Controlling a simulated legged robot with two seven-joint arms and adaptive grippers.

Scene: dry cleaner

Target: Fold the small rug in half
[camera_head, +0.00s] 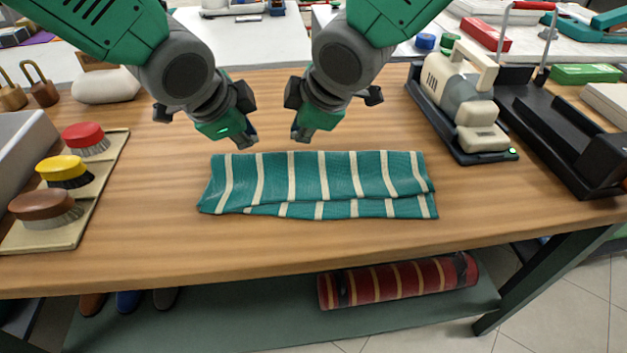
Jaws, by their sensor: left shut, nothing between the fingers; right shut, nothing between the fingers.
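The small rug (320,178) is teal with cream stripes. It lies on the wooden table (160,225) near its front middle. It is folded over, with the upper layer's edge a little short of the lower layer's front edge, which shows as a strip along the front right. My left gripper (247,138) is shut and empty just behind the rug's left part. My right gripper (300,135) is shut and empty just behind the rug's middle. Both appear apart from the cloth.
A tray (88,215) with red, yellow and brown brushes stands at the left. A beige steamer-like device (462,95) on a dark base and a black stand (560,140) are at the right. A rolled red striped rug (398,281) lies on the lower shelf. Bare wood surrounds the teal rug.

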